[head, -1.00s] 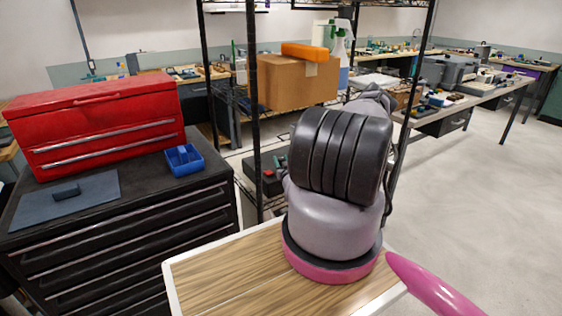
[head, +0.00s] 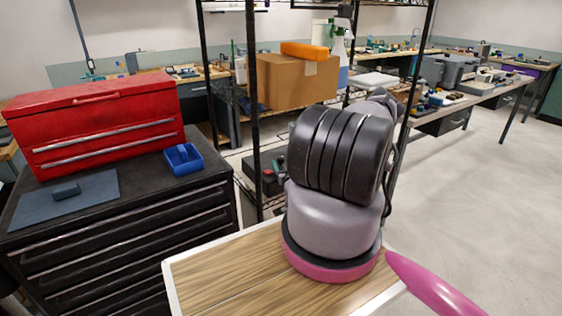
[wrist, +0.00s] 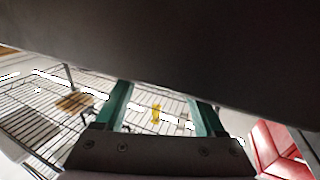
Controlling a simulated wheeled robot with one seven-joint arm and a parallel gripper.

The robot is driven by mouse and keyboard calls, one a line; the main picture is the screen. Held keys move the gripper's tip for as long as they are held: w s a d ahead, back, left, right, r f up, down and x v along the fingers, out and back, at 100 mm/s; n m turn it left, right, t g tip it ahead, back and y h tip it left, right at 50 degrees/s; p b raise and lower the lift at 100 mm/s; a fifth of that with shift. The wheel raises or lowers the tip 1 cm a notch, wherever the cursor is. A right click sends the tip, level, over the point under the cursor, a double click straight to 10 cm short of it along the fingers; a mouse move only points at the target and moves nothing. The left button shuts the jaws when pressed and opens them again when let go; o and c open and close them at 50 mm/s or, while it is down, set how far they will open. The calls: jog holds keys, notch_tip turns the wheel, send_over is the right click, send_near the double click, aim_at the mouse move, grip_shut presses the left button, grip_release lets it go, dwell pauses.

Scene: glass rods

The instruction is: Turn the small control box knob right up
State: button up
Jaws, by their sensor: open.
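A dark box with a red button (head: 268,174) sits on the shelf behind my arm in the head view. It looks like the small control box; my arm and a rack post hide part of it, and I cannot make out its knob. In the wrist view my gripper (wrist: 160,96) has two green fingers set well apart, with nothing held between them. A large dark surface (wrist: 190,45) fills the top of that view and hides what lies beyond; I cannot tell what it is. A small yellow thing (wrist: 155,112) shows between the fingers, farther off.
A black wire rack (head: 253,110) holds a cardboard box (head: 292,84) with an orange block (head: 304,51) on top. A red toolbox (head: 95,120) and blue tray (head: 183,158) stand on the black cabinet at left. The floor at right is clear.

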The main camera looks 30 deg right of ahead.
jog(key=v, duration=0.7)
dwell(0.4)
